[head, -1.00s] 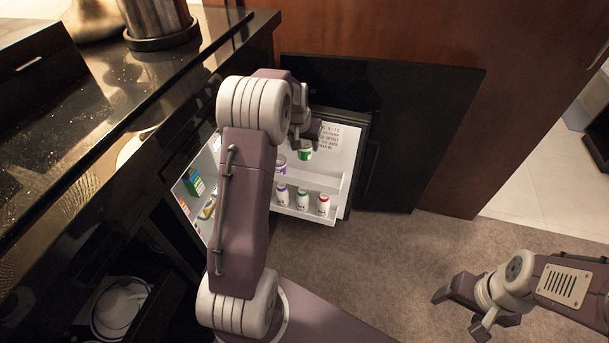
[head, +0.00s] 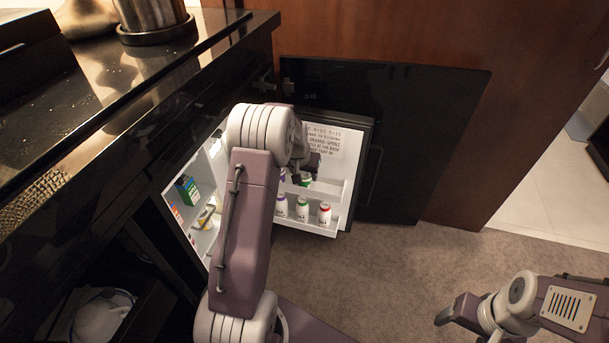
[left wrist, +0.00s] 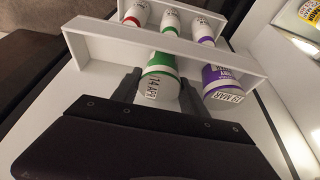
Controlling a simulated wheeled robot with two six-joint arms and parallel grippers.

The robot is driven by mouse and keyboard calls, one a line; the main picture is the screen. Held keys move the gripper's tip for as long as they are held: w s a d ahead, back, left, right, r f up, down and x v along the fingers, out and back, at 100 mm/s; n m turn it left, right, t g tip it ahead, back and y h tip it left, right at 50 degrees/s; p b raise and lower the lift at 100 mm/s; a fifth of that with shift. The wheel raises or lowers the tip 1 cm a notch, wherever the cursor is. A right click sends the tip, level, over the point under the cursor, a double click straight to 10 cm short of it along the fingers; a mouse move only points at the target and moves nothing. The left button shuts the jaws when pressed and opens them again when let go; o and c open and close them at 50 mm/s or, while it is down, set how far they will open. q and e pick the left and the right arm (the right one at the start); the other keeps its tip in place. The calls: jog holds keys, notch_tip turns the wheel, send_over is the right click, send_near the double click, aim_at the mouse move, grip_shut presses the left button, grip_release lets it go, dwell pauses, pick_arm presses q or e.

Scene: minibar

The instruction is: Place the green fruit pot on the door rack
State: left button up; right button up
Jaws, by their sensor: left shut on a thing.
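The green fruit pot (left wrist: 160,84) is white with a green band and a date label on its end. My left gripper (left wrist: 157,92) is shut on it, one dark finger on each side. In the head view the left gripper (head: 304,166) hides much of the green pot (head: 306,182). The pot is at the upper door rack (head: 328,191), beside a purple pot (left wrist: 222,86), its far end behind the rack's white front wall. I cannot tell if it touches the rack floor. My right gripper (head: 466,328) is open and empty over the carpet, partly cut off.
The lower door rack holds bottles with purple (head: 281,206), green (head: 302,208) and red (head: 324,213) caps. The fridge door stands open. A green box (head: 187,189) is inside the fridge. The dark counter (head: 150,75) edge runs along the left.

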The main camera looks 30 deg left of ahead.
pick_arm(q)
jog(key=shift+f, duration=0.2)
jog(key=o, duration=1.5)
jog(key=shift+c, duration=0.2)
jog(key=a+p+v, duration=0.1)
jog(key=p+v, duration=0.4)
jog(key=v, duration=0.6)
jog(key=s+d+m+g+h, duration=0.1)
jog(key=s+d+m+g, duration=0.1)
jog(key=s+d, duration=1.5)
jog(key=s+f+g, duration=0.1)
jog(key=s, duration=0.3)
jog(key=shift+p, duration=0.3)
jog(key=shift+s, duration=0.1)
